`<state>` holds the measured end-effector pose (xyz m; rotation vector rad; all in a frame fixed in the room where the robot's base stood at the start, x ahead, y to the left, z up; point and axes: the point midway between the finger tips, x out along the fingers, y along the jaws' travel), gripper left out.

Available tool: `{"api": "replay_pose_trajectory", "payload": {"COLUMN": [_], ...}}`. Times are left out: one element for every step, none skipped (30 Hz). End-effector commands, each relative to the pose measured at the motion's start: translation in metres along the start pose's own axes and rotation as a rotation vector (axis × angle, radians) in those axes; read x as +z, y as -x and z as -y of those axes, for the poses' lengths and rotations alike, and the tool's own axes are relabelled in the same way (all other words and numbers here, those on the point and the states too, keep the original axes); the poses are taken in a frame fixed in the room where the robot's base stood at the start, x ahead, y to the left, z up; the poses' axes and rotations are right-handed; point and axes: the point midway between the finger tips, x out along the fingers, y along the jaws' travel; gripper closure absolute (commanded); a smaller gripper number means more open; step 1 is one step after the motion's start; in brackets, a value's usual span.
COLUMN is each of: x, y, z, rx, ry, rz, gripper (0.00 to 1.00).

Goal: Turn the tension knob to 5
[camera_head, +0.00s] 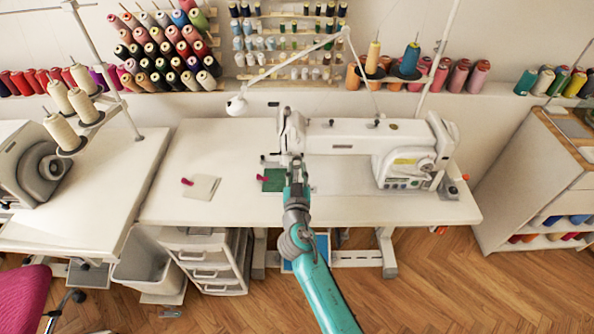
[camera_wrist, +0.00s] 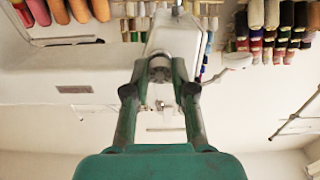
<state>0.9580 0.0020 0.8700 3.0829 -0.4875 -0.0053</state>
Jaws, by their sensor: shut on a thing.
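The white sewing machine (camera_head: 340,137) stands on the white table, with its needle head at its left end. My gripper (camera_head: 296,166) is at the front of that head. In the wrist view the gripper (camera_wrist: 160,76) has its two fingers on either side of a small round grey tension knob (camera_wrist: 160,66), shut on it. The knob sits on the white machine head (camera_wrist: 187,35). The number on the knob is too small to read. In the head view the gripper hides the knob.
A green cloth (camera_head: 272,181) lies on the white table (camera_head: 400,208) beside the needle area, and a pale cloth (camera_head: 201,187) lies to its left. Thread racks (camera_head: 165,50) line the wall behind.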

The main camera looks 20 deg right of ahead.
Motion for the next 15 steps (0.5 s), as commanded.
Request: {"api": "replay_pose_trajectory", "payload": {"x": [-0.0002,-0.0002,-0.0002,-0.0002,-0.0002,-0.0003,-0.0003,-0.0003,-0.0003,-0.0004,-0.0004,-0.0004,-0.0004,-0.0005,-0.0005], "y": [-0.0001,-0.0001,-0.0001,-0.0001,-0.0001,-0.0001,-0.0001,-0.0001,-0.0001,-0.0001,-0.0001,-0.0001,-0.0001,-0.0002,-0.0001], "z": [0.0001,0.0000,-0.0001,-0.0001,-0.0001,-0.0002,-0.0002,-0.0003,-0.0003,-0.0004,-0.0004,-0.0004,-0.0005,-0.0005,-0.0005], "rx": [0.000,0.000,0.000,0.000,0.000,0.000,0.000,0.000,0.000,0.000,0.000,0.000,0.000,0.000,0.000], "ry": [0.031,0.052,0.084,0.109,0.135,0.171,0.199,0.228,0.266,0.295,0.323,0.361,0.390,0.419,0.457], "rz": [0.000,0.000,0.000,0.000,0.000,0.000,0.000,0.000,0.000,-0.001,-0.001,-0.001,-0.001,-0.001,-0.001], "gripper": [1.00,1.00,1.00,1.00,1.00,1.00,1.00,1.00,1.00,1.00,1.00,1.00,1.00,1.00,1.00]}}
